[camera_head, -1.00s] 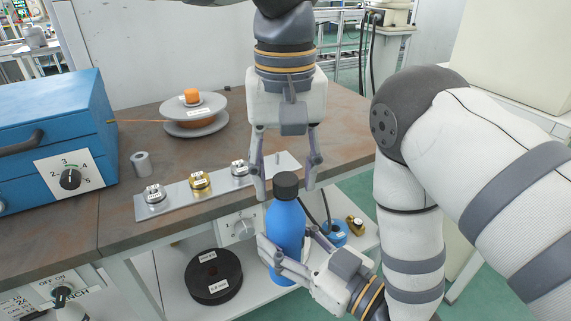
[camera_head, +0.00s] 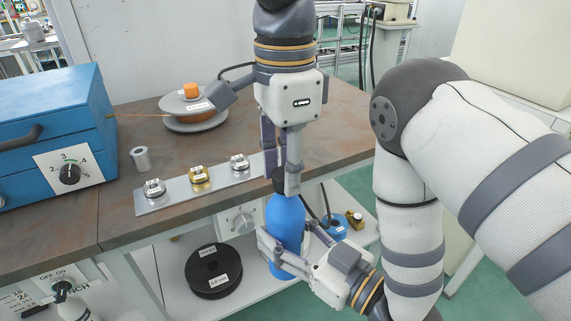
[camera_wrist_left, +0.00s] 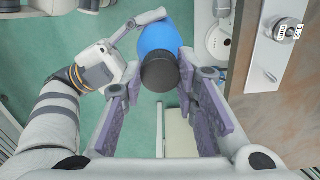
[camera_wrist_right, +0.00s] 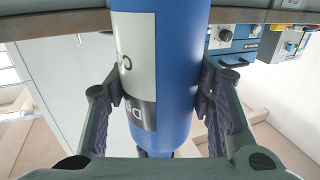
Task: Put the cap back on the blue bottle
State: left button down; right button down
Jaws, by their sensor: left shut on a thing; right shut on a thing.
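The blue bottle (camera_head: 286,222) stands upright, held clear of the bench front. My right gripper (camera_head: 288,240) is shut on its body; the right wrist view shows the bottle (camera_wrist_right: 178,80) between both fingers. The black cap (camera_head: 279,186) is at the top of the bottle, mostly hidden behind the left fingers in the head view. In the left wrist view the cap (camera_wrist_left: 160,73) shows as a dark disc in line with the bottle. My left gripper (camera_head: 281,178) points down from above and is shut on the cap. How tightly the cap sits cannot be told.
The bench (camera_head: 120,220) is close behind and left of the bottle, with a metal strip (camera_head: 218,184) of small parts near its edge. A black spool (camera_head: 213,271) lies on the lower shelf. A wire reel (camera_head: 195,108) and a blue box (camera_head: 50,130) stand on the bench.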

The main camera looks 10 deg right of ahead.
pick_arm(q)
jog(key=c, duration=1.2)
grip_release()
jog(key=shift+c, duration=0.2)
jog(key=shift+r, duration=2.3)
jog(key=shift+c, duration=0.4)
notch_tip(320, 180, up, 2)
jog(key=n, duration=0.4)
jog(key=shift+d+r, duration=0.1)
jog(key=shift+r, duration=0.15)
jog(key=shift+r+n, duration=0.5)
jog(key=shift+n, duration=0.3)
